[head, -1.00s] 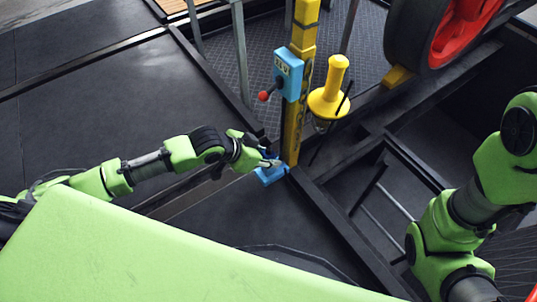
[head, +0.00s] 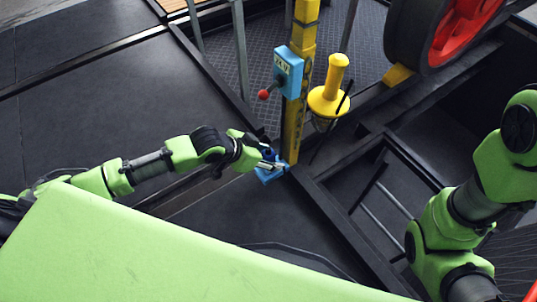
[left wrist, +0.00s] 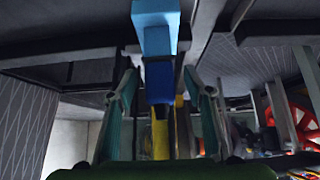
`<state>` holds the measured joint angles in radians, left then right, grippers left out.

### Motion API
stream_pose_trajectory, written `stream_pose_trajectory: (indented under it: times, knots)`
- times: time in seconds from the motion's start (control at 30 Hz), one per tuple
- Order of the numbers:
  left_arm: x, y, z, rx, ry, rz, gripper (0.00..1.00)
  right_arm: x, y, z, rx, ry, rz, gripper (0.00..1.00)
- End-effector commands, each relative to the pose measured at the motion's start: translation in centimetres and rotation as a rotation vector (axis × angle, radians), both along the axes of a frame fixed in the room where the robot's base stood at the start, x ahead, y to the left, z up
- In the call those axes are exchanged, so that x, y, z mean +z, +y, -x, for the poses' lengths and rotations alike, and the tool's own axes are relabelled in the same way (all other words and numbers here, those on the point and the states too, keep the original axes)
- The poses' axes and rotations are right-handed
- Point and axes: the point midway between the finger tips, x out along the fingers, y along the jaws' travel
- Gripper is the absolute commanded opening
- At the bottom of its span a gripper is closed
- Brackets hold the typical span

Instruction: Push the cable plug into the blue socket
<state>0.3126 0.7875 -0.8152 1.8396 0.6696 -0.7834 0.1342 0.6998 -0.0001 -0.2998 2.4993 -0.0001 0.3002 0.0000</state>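The light blue socket (head: 270,177) is low down at the foot of a yellow post. In the left wrist view the light blue socket (left wrist: 155,30) is at the top middle. The dark blue plug (head: 270,153) is at the socket; in the left wrist view the dark blue plug (left wrist: 159,83) lines up with the socket and appears to touch it. How deep it sits I cannot tell. My left gripper (head: 273,165) is at the plug. In the left wrist view its fingers (left wrist: 161,92) stand apart on both sides of the plug, with gaps visible. My right gripper is out of view.
The yellow post (head: 294,130) carries a light blue box (head: 288,72) with a red-knobbed lever (head: 264,95). A yellow handled piece (head: 330,95) stands right of the post. A large red-centred wheel (head: 450,35) is at upper right. Dark frame beams (head: 345,225) run beside the socket.

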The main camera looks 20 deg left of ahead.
Motion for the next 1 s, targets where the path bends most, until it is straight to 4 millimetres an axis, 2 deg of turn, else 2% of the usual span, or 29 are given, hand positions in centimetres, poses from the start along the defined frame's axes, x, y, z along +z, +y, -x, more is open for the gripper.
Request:
stream_pose_trajectory:
  times: [0.3,0.7,1.0]
  knots:
    - [0.7,0.4,0.5,0.0,0.001,-0.001,0.47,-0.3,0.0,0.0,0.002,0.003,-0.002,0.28]
    - [6.7,3.5,4.5,0.0,-0.001,-0.005,0.47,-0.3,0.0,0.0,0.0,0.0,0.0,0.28]
    - [9.1,4.6,6.0,0.0,-0.001,-0.001,0.47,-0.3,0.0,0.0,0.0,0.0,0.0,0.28]
